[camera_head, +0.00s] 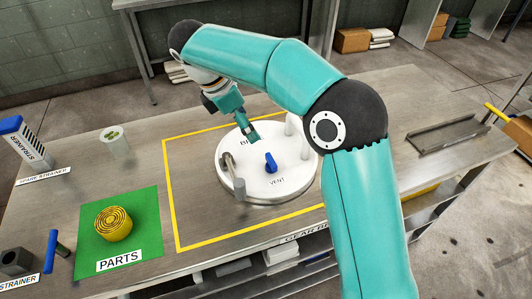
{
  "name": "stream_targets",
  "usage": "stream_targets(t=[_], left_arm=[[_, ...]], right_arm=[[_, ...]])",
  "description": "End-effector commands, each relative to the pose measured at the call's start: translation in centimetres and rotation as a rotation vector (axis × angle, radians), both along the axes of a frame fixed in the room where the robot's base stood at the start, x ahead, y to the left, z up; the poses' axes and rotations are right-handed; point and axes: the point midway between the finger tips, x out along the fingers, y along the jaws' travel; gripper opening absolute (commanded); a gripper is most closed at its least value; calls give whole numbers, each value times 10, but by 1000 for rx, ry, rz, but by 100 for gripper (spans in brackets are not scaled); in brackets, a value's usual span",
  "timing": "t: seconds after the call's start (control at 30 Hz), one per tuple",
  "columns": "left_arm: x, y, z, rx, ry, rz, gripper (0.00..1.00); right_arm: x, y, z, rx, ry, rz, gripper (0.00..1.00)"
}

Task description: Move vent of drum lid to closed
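The white round drum lid (257,190) lies inside the yellow outline on the metal bench. A small blue vent handle (271,163) stands on the lid, just above the printed word VENT. Its open or closed setting is not readable. My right gripper (252,137) reaches over the far part of the lid, its fingers pointing down. It is a little behind and left of the blue handle and appears apart from it. The fingers are too small to tell open from shut. It partly covers a second label starting with B. My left gripper is not in view.
A metal clamp-like bracket (233,175) and pale posts rise from the lid near the handle. A green PARTS mat (90,238) with a yellow coil (113,223) lies left. A strainer box (24,143) stands far left. A grey tray (447,135) lies right.

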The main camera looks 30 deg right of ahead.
Motion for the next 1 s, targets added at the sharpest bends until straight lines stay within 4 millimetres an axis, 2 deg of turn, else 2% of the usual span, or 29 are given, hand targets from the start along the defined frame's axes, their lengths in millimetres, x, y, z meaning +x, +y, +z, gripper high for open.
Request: stream_targets(t=[0.6, 0.8, 1.0], left_arm=[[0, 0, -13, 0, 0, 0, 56], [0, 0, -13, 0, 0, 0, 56], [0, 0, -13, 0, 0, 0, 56]], right_arm=[[-11, -47, -114, 1, 4, -4, 88], [-12, -56, -137, 1, 2, -3, 88], [-13, -58, -143, 2, 0, -2, 88]])
